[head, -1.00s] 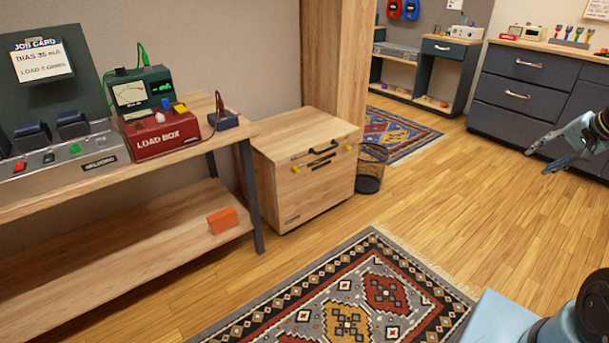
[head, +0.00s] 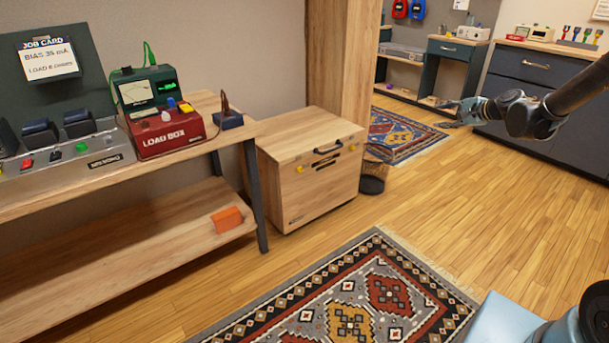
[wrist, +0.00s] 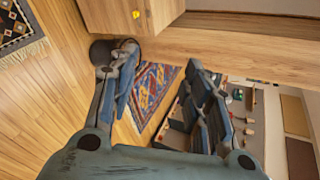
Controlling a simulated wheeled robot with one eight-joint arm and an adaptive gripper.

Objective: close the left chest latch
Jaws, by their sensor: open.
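The wooden chest (head: 318,190) stands on the floor beside the workbench, lid down. Its yellow left latch (head: 299,169) is on the front face, left of the black handle; its exact position is too small to tell. A second yellow latch (head: 352,147) is at the right. My gripper (head: 447,113) is in the air to the right of the chest, well apart from it, open and empty. In the wrist view, the open fingers (wrist: 162,58) point toward the chest side, and one yellow latch (wrist: 136,14) shows at the top edge, near the basket.
A dark wire basket (head: 373,178) stands against the chest's right side. The workbench (head: 120,262) with the red load box (head: 166,133) is on the left. A wooden post (head: 345,60) rises behind the chest. A patterned rug (head: 350,300) and clear floor lie in front.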

